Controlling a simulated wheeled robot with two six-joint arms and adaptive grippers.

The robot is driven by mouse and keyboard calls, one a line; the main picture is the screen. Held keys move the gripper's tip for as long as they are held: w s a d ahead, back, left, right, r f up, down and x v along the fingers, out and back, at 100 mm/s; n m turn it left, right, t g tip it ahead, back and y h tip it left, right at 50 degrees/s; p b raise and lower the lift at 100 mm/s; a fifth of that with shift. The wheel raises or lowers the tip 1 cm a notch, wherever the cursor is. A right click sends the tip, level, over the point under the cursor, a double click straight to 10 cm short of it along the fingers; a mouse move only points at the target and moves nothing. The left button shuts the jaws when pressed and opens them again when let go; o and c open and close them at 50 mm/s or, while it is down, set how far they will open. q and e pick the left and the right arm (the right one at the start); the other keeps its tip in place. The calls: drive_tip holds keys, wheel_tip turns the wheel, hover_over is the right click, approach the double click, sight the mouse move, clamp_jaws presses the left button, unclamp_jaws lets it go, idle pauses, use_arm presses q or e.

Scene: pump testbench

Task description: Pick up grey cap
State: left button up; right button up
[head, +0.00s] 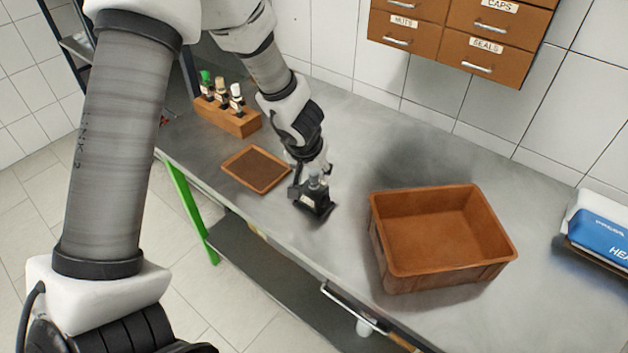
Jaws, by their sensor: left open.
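My left gripper (312,197) is open and low over the grey metal bench (345,133), between a small flat tray and a large orange-brown bin. It points down towards the bench top. I cannot make out a grey cap clearly. A small greyish shape shows at the gripper, but I cannot tell whether it is a cap or part of the gripper. The bench right under the fingers is hidden. My right gripper is not in view.
The empty bin (440,270) stands right of the gripper. The small tray (240,183) lies to its left. A wooden rack (238,122) holds three small bottles. Drawers (470,65) hang on the wall. A blue-and-white package (600,230) lies far right. The back bench is clear.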

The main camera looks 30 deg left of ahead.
use_arm(q)
drive_tip(key=shift+x, duration=1)
drive_tip(key=c, duration=0.8)
drive_tip(key=shift+r, duration=0.15)
